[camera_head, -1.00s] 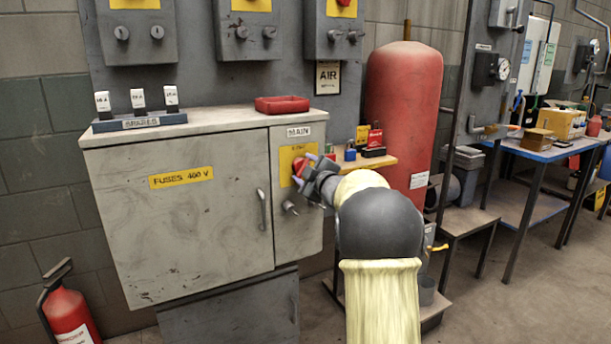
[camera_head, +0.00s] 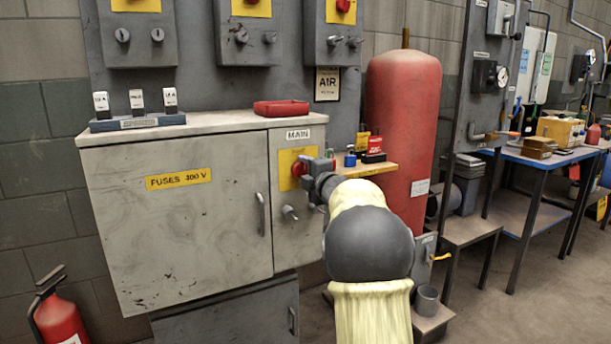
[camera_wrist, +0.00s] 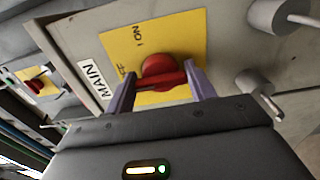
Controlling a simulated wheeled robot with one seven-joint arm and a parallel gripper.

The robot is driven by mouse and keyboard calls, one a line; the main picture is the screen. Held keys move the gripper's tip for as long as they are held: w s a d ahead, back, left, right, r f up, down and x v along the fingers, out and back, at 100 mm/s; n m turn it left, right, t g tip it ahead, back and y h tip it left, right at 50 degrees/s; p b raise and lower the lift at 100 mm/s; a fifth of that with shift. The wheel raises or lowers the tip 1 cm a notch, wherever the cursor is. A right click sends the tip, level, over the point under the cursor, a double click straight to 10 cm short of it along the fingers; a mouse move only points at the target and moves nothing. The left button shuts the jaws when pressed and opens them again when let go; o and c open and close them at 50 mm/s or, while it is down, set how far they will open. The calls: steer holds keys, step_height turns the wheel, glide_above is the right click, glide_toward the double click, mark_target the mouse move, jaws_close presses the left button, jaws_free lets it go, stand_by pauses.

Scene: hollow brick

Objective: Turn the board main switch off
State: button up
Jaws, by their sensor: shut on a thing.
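The main switch is a red rotary knob (camera_wrist: 163,72) on a yellow plate (camera_wrist: 130,60), under a white MAIN label (camera_wrist: 90,79) on the grey board cabinet. In the head view the red knob (camera_head: 299,169) sits on the cabinet's right panel. My gripper (camera_wrist: 160,88) is at the knob, with one purple finger on each side of its handle, shut on it. The plate carries an ON mark and another mark partly hidden by a finger. In the head view my gripper (camera_head: 318,172) partly covers the knob and plate.
A grey lever handle (camera_head: 289,212) sticks out below the knob. A red tray (camera_head: 281,107) and a fuse rack (camera_head: 137,121) stand on the cabinet top. A small shelf (camera_head: 365,171) with padlocks and a red tank (camera_head: 402,120) stand close at the right.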

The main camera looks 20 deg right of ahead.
steer(key=shift+f, duration=0.15)
steer(key=o, duration=0.7)
steer(key=shift+s, duration=0.15)
steer(key=s, duration=0.5)
steer(key=s+p, duration=0.1)
steer(key=s, duration=0.5)
steer(key=s+p, duration=0.1)
steer(key=s, duration=0.5)
steer(key=shift+d, duration=0.3)
